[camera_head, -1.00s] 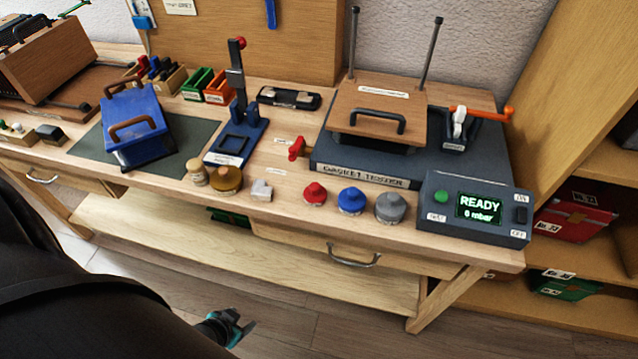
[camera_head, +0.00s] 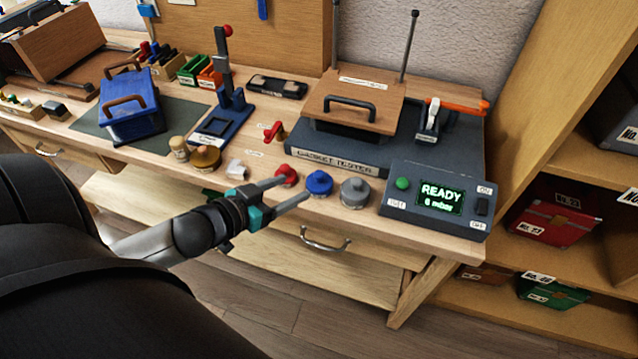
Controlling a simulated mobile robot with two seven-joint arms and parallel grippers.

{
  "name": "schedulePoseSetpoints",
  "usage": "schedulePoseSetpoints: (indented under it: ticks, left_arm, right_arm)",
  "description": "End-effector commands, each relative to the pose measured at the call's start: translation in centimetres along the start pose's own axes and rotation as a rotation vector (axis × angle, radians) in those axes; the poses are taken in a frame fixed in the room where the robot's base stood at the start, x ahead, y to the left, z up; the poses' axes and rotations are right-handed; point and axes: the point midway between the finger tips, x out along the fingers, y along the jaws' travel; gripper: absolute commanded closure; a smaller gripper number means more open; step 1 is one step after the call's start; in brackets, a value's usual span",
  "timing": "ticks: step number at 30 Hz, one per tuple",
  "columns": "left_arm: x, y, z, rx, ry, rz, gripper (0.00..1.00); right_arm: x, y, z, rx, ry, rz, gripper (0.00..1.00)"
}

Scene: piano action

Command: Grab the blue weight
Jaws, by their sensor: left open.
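The blue weight (camera_head: 319,183) is a small round knobbed piece near the front edge of the wooden workbench. It stands between the red weight (camera_head: 287,175) on its left and the grey weight (camera_head: 355,193) on its right. My left gripper (camera_head: 293,190) is open, with its two fingers pointing right toward the weights. Its fingertips appear just left of the blue weight, and the upper finger overlaps the red weight in the picture. I cannot tell whether either finger touches a weight. My right gripper is not in view.
The gasket tester (camera_head: 335,163) stands behind the weights, and its control box (camera_head: 437,200) reading READY is to their right.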

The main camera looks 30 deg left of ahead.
Motion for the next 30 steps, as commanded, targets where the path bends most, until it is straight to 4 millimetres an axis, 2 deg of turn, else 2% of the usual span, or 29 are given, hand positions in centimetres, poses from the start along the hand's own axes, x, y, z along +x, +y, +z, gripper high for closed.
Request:
schedulePoseSetpoints:
  ticks: [3, 15, 30]
  left_arm:
    - [1.8, -0.1, 0.1, 0.003, 0.002, -0.001, 0.33]
    - [6.6, -0.1, 0.1, 0.003, 0.002, -0.002, 0.33]
    - [9.6, -0.1, 0.0, 0.003, 0.001, -0.002, 0.33]
  right_arm:
    - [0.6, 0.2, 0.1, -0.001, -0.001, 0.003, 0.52]
    - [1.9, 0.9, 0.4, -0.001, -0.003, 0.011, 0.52]
    - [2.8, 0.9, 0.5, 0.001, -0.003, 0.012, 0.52]
